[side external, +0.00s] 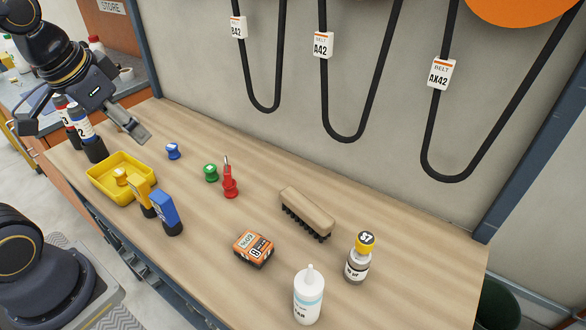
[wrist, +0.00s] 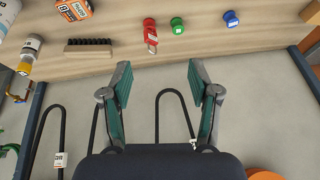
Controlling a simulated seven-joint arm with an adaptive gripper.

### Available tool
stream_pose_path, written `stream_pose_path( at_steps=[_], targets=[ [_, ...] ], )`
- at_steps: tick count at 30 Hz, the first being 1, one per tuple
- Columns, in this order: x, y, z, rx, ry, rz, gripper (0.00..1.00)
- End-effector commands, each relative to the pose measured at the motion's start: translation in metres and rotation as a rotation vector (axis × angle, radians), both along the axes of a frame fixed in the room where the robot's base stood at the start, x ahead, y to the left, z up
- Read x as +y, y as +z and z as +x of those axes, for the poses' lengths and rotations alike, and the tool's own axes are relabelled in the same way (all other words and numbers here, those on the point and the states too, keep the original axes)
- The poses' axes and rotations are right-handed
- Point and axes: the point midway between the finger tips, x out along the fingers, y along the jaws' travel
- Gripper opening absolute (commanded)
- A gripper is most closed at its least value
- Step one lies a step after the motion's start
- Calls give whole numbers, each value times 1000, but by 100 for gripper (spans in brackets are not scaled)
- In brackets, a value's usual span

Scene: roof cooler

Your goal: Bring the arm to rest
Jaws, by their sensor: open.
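My gripper (side external: 84,125) is raised at the upper left of the side view, over the far left end of the wooden workbench (side external: 265,265). In the wrist view the gripper (wrist: 159,75) shows two teal-padded fingers spread wide apart with nothing between them. The wrist camera sees the grey wall and the bench edge beyond the fingers. In the side view, two bottles (side external: 93,146) stand close behind or below the gripper, and I cannot tell the gap. My gripper is clear of the other things on the bench.
Black belts (side external: 324,80) hang on the wall.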

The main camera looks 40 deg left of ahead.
Motion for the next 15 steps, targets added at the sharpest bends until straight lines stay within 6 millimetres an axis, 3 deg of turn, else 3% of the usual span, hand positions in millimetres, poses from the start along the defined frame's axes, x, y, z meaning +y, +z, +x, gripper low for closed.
stream_pose_path(
  at_steps=[1,5,15],
  targets=[
    [-14,3,-11,-38,5,-23,61],
    [-33,3,-28,-88,37,-78,61],
    [-37,2,-33,-100,53,-98,61]
  ],
)
